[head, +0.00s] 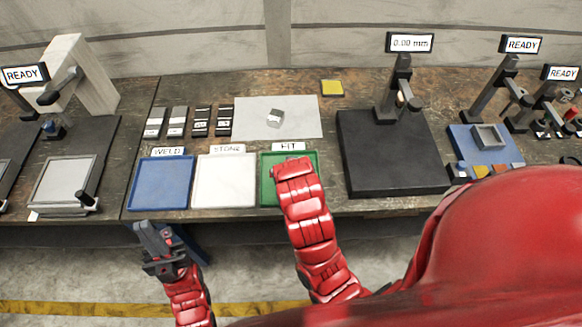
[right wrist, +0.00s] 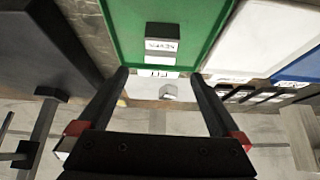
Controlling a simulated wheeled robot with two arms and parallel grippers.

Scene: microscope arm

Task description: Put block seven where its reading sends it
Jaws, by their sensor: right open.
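In the right wrist view a grey block (right wrist: 162,42) with a lettered label, too small and inverted to read surely, lies in the green FIT tray (right wrist: 122,20). My right gripper (right wrist: 160,76) is open, its fingers apart and short of the block in that picture. In the head view my red right arm covers part of the green tray (head: 316,170) and hides the block and right fingertips. The blue WELD tray (head: 160,184) and white STONE tray (head: 224,182) look empty. My left gripper (head: 154,232) is off the bench's front edge, empty, its opening unclear.
A metal piece (head: 275,118) sits on a white sheet (head: 304,108). Several small blocks (head: 200,122) stand left of it. A gauge stand on a black plate (head: 385,165) carries a display (head: 410,43) reading 0.00 mm. A yellow pad (head: 332,88) lies behind.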

